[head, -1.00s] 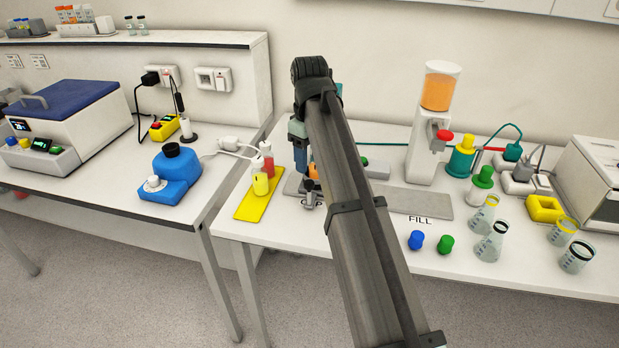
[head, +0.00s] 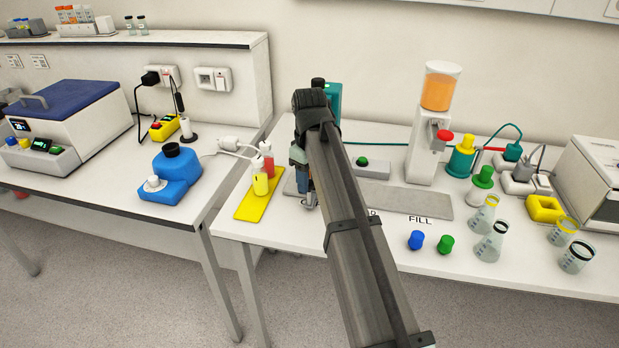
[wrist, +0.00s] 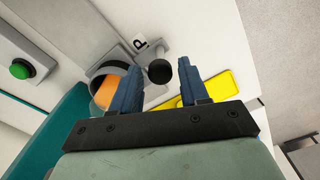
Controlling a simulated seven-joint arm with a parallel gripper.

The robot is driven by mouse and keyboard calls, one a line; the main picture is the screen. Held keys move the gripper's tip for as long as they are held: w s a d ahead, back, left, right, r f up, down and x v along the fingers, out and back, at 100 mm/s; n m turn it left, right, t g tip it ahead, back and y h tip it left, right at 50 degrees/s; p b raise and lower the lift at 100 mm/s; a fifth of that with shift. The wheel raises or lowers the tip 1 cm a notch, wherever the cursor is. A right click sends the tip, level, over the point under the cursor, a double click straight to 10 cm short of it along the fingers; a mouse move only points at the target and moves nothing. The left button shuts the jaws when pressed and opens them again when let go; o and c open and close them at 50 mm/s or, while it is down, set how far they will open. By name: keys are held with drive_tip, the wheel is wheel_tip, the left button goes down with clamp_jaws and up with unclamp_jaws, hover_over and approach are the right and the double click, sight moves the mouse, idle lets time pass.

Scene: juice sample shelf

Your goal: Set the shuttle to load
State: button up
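My gripper (wrist: 158,82) is open, with its two blue fingers spread to either side of a black round knob (wrist: 160,71). I cannot tell whether they touch it. The knob stands beside a grey round holder (wrist: 98,72) with an orange piece inside, apparently the shuttle, on the grey track near a label ending in "P". In the head view the gripper (head: 309,203) is low over the left end of the grey track (head: 420,202), and my arm hides the shuttle.
A teal machine (head: 334,98) stands behind the track. A grey box with a green button (head: 362,161) and a juice dispenser (head: 437,130) are to the right. A yellow mat (head: 247,209) with bottles lies left. Blue (head: 416,240) and green (head: 445,244) caps lie in front.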

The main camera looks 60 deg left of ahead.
clamp_jaws()
idle(0.3)
drive_tip(key=w+d, duration=1)
drive_tip(key=shift+w+d, duration=0.3)
idle(0.3)
drive_tip(key=shift+o, duration=1.3)
unclamp_jaws()
wheel_tip(320, 180, up, 14)
